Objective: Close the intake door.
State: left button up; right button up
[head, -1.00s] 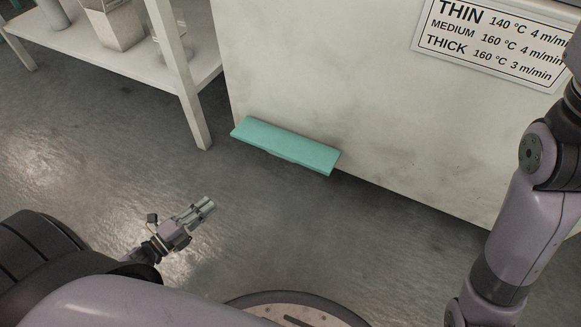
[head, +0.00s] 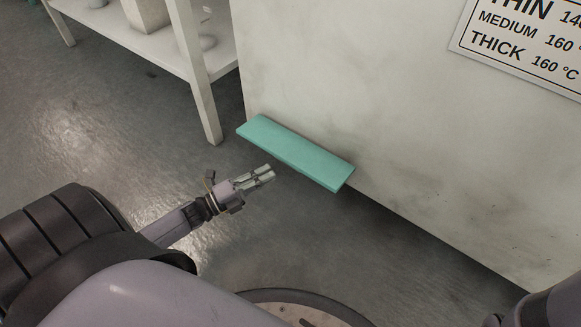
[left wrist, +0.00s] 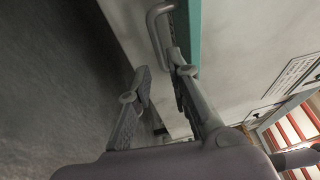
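A teal flap (head: 297,153), which looks like the intake door, sticks out from the low part of the white machine wall. In the left wrist view its teal edge (left wrist: 194,28) shows with a grey bar handle (left wrist: 155,30) on it. My left gripper (head: 268,174) is just in front of the flap's near long edge, pointing towards it. In the left wrist view its two fingers (left wrist: 158,72) are apart with nothing between them, and the handle lies just beyond the tips. Whether a finger touches the flap or handle, I cannot tell. My right gripper is out of view.
The white machine body (head: 390,110) with a printed temperature sign (head: 525,45) fills the right. A white shelf table (head: 150,45) stands at the left, its leg (head: 205,110) close to the flap. The grey floor (head: 90,125) in front is clear.

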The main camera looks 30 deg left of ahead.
aim_at(290, 165)
pick_arm(q)
jog(key=b+x, duration=0.2)
jog(key=x, duration=0.6)
jog(key=shift+b, duration=0.4)
jog(key=shift+c, duration=0.2)
grip_shut()
